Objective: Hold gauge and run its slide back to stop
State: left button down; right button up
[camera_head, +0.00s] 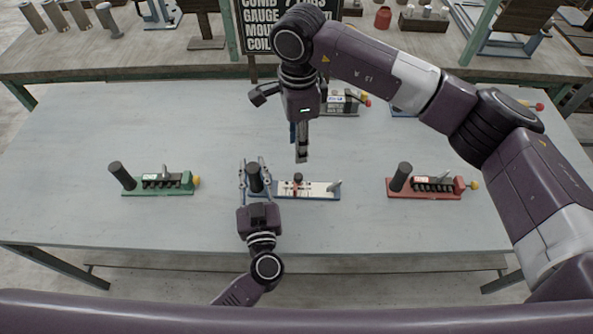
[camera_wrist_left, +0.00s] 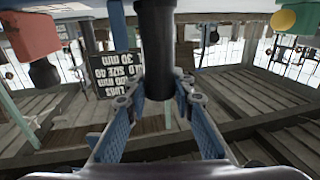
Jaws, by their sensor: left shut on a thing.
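The gauge (camera_head: 318,190) is a pale scale plate with a blue edge, lying on the table with a black upright handle (camera_head: 255,177) at its left end. Its red slide (camera_head: 291,188) with a dark knob (camera_head: 298,177) sits left of the plate's middle. A small grey lever (camera_head: 335,186) stands at the right end. My left gripper (camera_head: 255,165) is shut on the black handle, which also shows between the fingers in the left wrist view (camera_wrist_left: 155,60). My right gripper (camera_head: 301,158) points down above and behind the knob; its fingers are seen edge-on.
A green-based counter tool (camera_head: 160,191) stands to the left and a red-based one (camera_head: 430,194) to the right. A grey device (camera_head: 343,103) stands behind, partly hidden by my right arm. A sign (camera_head: 280,22) stands at the back. The table's left side (camera_head: 70,150) is clear.

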aim_at(298, 175)
notch_tip(298, 175, down, 12)
jog(key=shift+r, duration=0.15)
jog(key=shift+c, duration=0.3)
grip_shut()
